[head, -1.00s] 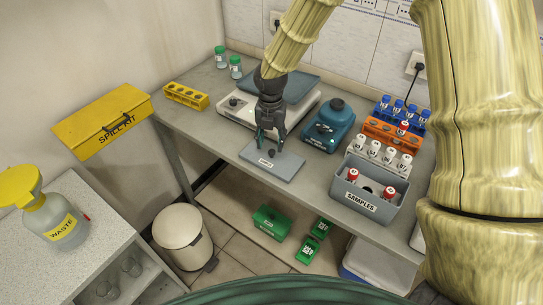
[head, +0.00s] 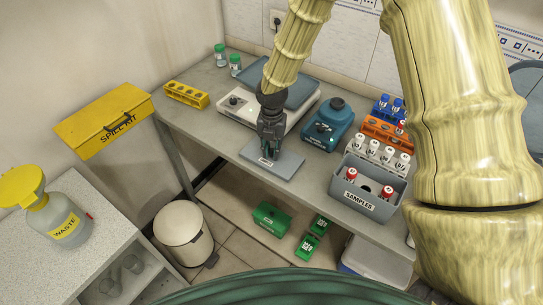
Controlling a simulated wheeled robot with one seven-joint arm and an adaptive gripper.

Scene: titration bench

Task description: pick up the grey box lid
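The grey box lid (head: 287,167) is a flat blue-grey plate with a small label on its front part. It lies flat near the front edge of the bench. My gripper (head: 270,155) points down at the middle of the lid, with its fingertips at the lid's knob. The fingers hide the knob, and I cannot tell whether they are shut on it. The grey samples box (head: 370,207) stands open to the right, with red-capped vials inside.
A balance (head: 235,103) stands behind the lid, with a blue device (head: 328,125) to its right. Orange (head: 378,130) and blue vial racks and white-capped vials stand behind the box. A yellow rack (head: 186,95) is at the left. The bench left of the lid is clear.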

